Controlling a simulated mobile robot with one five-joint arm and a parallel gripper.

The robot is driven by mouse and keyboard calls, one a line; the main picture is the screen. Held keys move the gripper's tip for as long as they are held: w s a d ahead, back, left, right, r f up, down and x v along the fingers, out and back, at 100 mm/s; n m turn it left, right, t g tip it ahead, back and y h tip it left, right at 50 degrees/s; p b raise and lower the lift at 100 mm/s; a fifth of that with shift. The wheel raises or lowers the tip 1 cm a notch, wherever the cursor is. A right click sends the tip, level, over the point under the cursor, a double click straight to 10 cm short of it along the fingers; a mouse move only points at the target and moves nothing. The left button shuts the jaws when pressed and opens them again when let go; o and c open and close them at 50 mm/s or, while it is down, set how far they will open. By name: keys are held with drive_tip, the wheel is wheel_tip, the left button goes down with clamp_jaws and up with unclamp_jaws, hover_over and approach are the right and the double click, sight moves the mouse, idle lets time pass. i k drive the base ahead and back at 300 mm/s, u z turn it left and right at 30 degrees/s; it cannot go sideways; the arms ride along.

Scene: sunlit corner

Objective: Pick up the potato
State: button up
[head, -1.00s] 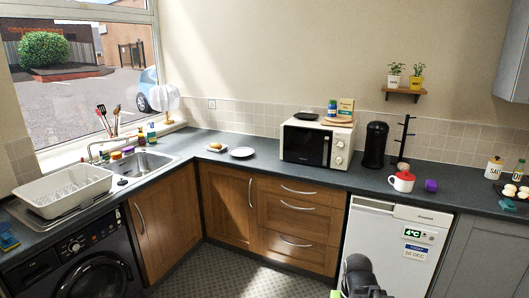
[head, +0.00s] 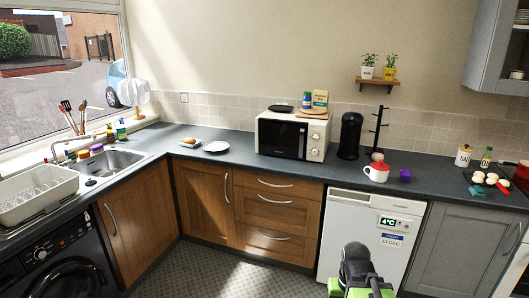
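A small brownish round thing (head: 377,157), which may be the potato, sits on the counter behind the red and white mug and by the foot of the black mug stand. It is too small to be sure. A yellow-brown item (head: 189,140) lies on a small plate at the back left of the counter; I cannot tell what it is. My gripper (head: 361,284) shows as dark and green parts at the bottom edge, in front of the white appliance and well away from both. Its fingers cannot be made out clearly.
The counter (head: 340,172) carries a microwave (head: 290,136), a black canister (head: 350,136), the red and white mug (head: 376,172), a purple cup (head: 405,175) and an empty plate (head: 216,147). A pan with several eggs (head: 491,178) is at the right. Floor shows in front of the cabinets.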

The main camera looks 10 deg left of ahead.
sight(190, 141)
drive_tip(key=u, duration=0.15)
drive_tip(key=i, duration=2.15)
drive_tip(key=u, duration=0.65)
drive_tip(key=i, duration=1.5)
drive_tip(key=u, duration=1.65)
drive_tip(key=i, duration=1)
drive_tip(key=u, duration=0.6)
